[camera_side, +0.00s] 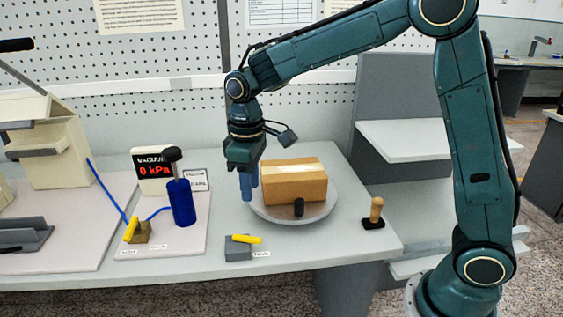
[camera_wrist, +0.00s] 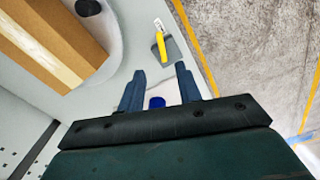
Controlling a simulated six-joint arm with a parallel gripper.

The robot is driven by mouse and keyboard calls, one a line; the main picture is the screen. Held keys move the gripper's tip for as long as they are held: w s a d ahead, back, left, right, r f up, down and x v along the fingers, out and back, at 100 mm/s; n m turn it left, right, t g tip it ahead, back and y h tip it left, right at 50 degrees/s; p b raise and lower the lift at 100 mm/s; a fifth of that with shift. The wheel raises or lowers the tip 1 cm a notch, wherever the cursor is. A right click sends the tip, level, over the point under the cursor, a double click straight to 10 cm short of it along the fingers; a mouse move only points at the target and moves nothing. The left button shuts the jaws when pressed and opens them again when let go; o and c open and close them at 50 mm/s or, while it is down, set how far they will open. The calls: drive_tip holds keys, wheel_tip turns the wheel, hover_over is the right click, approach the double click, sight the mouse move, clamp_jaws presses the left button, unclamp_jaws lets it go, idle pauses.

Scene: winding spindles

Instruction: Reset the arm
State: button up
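My gripper (camera_side: 247,197) hangs fingers down above the bench, just left of the cardboard box in the side view. Its two blue fingers also show in the wrist view (camera_wrist: 160,69); they are apart with nothing gripped between them. The cardboard box (camera_side: 293,187), with a pale tape strip, sits on a round light plate (camera_side: 318,213). The box also fills the upper left of the wrist view (camera_wrist: 85,33). In the side view one finger overlaps the plate's left edge; I cannot tell whether they touch.
A blue pump cylinder (camera_side: 181,203) and a vacuum display (camera_side: 152,172) reading 0 kPa stand to the left. A grey block with a yellow lever (camera_side: 247,240) sits in front. A small black knob (camera_side: 298,207) is before the box. A wooden-handled piece (camera_side: 375,211) stands right.

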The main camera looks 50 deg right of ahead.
idle(0.3)
drive_tip(key=s+d+r+m+t, duration=0.2)
drive_tip(key=s+d+r+t, duration=0.15)
drive_tip(key=s+r, duration=0.6)
drive_tip(key=s+d+f+m+t, duration=0.1)
drive_tip(key=s+d+m+t, duration=0.1)
drive_tip(key=s, duration=1.3)
drive_tip(key=shift+d+f+m, duration=0.2)
drive_tip(key=shift+d+m, duration=0.4)
drive_tip(key=shift+d, duration=0.35)
